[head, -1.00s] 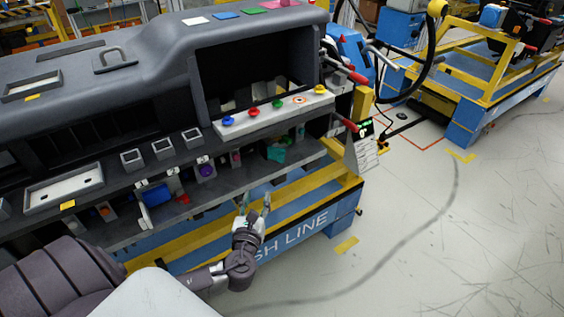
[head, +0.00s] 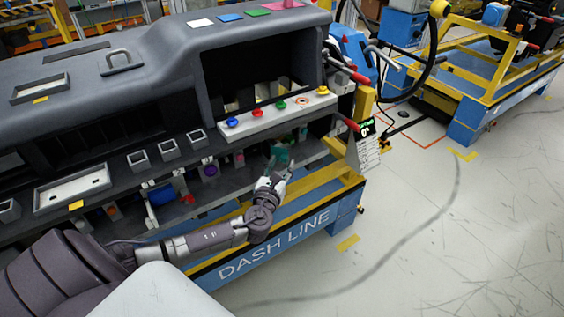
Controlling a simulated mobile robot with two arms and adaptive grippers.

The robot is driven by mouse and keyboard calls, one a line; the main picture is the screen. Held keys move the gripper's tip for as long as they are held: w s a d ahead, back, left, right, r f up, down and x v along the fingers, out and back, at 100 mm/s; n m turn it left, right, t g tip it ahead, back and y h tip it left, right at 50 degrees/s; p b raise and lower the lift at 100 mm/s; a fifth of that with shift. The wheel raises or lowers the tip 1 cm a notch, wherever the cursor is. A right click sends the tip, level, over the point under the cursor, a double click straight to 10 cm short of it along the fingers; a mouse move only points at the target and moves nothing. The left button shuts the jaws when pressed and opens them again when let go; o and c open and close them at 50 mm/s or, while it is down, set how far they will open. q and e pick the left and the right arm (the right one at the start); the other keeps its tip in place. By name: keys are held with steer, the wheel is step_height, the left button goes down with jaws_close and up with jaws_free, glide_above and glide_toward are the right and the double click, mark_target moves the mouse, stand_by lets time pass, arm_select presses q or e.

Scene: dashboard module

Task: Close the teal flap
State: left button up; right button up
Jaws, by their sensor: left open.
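The teal flap (head: 281,152) is a small piece on the lower shelf of the dashboard module, under the white button strip. It looks to stand out from the shelf, but it is small and partly behind my gripper, so its exact angle is unclear. My left gripper (head: 278,173) is open and empty. Its fingers point up toward the flap, just in front of and below it. I cannot tell whether a fingertip touches it. My right gripper is not in view.
The white strip (head: 277,116) with coloured knobs sits above the flap. A blue cylinder (head: 160,194) and a purple part (head: 210,170) are on the shelf to the left. The yellow and blue DASH LINE frame (head: 275,246) runs below.

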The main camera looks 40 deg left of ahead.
arm_select(q)
steer(key=shift+w+a, duration=0.15)
steer(key=shift+w, duration=0.35)
jaws_close()
